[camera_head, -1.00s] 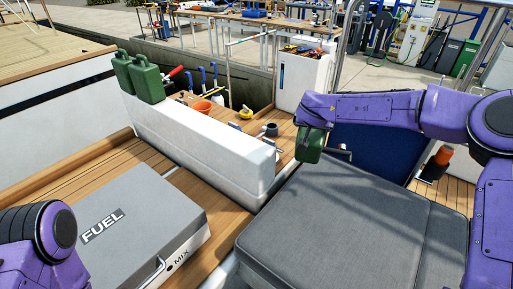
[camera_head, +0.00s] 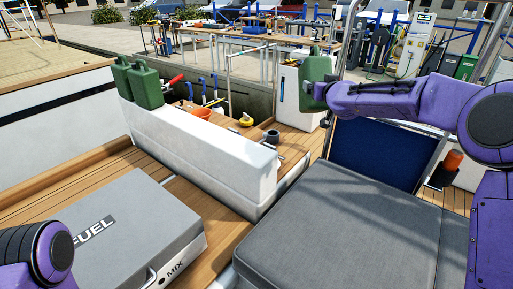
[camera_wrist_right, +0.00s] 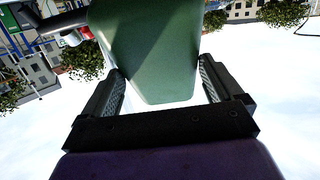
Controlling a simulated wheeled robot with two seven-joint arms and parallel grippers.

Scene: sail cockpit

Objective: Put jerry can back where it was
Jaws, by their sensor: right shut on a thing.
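A green jerry can (camera_head: 317,66) is held up by my right gripper (camera_head: 329,94), clear of the cushion and the deck. In the right wrist view the can (camera_wrist_right: 155,45) fills the space between the two fingers of the gripper (camera_wrist_right: 165,88), which are shut on it. Two other green jerry cans, a nearer one (camera_head: 146,87) and a farther one (camera_head: 122,77), stand upright side by side on the far end of the white coaming (camera_head: 205,145). My left arm shows at the lower left; its gripper is out of view.
A grey FUEL locker lid (camera_head: 135,225) lies at the lower left. A grey cushion (camera_head: 345,225) fills the front right. Several tools, an orange bucket (camera_head: 201,113) and a dark cup (camera_head: 271,136) sit behind the coaming. The coaming's near end is clear.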

